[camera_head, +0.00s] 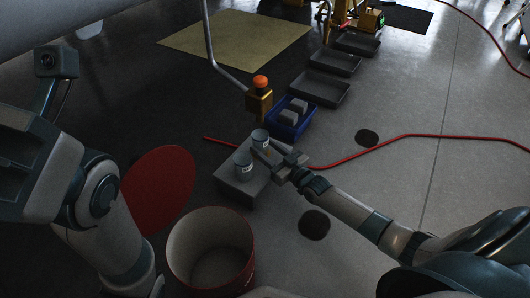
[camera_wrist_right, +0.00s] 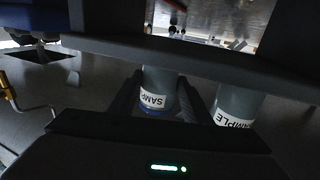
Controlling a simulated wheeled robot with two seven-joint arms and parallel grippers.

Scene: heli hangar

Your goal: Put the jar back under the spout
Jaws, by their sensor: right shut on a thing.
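A grey jar (camera_head: 260,138) is at the far end of a grey block (camera_head: 236,187). My right gripper (camera_head: 264,149) reaches in from the right and is shut on this jar; whether it touches the block I cannot tell. In the right wrist view the held jar (camera_wrist_right: 158,90), labelled "SAMPLE", stands between the fingers. A second similar jar (camera_head: 243,162) stands on the near part of the block and shows in the wrist view (camera_wrist_right: 238,105), beside the gripper. A bent grey pipe (camera_head: 212,50) runs down to a brass fitting (camera_head: 259,104) with an orange cap, just beyond the held jar. My left gripper is not in view.
A blue tray (camera_head: 292,129) with grey pieces lies beyond the block, and grey trays (camera_head: 320,89) lie farther back. A red hose (camera_head: 380,146) crosses the floor. A red-rimmed bin (camera_head: 212,250) stands nearest, beside a red disc (camera_head: 158,185). The right floor is mostly clear.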

